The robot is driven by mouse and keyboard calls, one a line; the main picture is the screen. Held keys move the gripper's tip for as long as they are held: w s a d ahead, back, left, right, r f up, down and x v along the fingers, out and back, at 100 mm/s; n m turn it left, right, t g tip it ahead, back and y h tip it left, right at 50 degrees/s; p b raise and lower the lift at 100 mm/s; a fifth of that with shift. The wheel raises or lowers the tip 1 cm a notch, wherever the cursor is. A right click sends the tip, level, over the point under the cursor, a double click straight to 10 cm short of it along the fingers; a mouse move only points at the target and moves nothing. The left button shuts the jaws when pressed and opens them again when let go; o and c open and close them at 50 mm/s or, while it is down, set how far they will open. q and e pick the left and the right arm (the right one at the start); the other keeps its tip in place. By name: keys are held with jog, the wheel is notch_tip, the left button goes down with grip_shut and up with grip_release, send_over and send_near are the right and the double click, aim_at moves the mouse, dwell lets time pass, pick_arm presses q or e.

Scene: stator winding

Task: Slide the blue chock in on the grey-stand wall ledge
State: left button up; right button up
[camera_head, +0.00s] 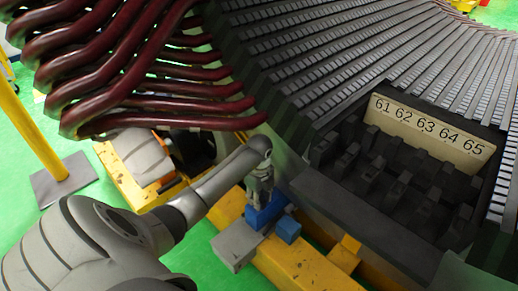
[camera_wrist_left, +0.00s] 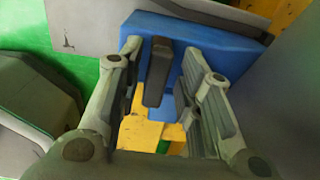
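The blue chock (camera_head: 265,215) sits by the grey stand (camera_head: 237,246), low beside the stator. In the left wrist view the chock (camera_wrist_left: 225,48) shows as a wide blue block with a dark grey upright grip (camera_wrist_left: 157,72). My left gripper (camera_head: 258,198) points down over the chock and partly hides it. In the left wrist view its fingers (camera_wrist_left: 160,60) are open on either side of the grip, with gaps showing. The grey stand (camera_wrist_left: 90,28) lies beyond the chock there. Where the chock meets the wall ledge is hidden. My right gripper is not in view.
A second, smaller blue block (camera_head: 288,229) sits right of the chock. A yellow beam (camera_head: 290,262) runs below. The stator wall (camera_head: 340,205) stands close on the right, and dark red coil ends (camera_head: 140,60) hang above my left arm.

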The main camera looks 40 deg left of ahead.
pick_arm(q)
jog(key=shift+s+r, duration=0.15)
jog(key=shift+r, duration=3.8)
jog(key=shift+r, duration=0.1)
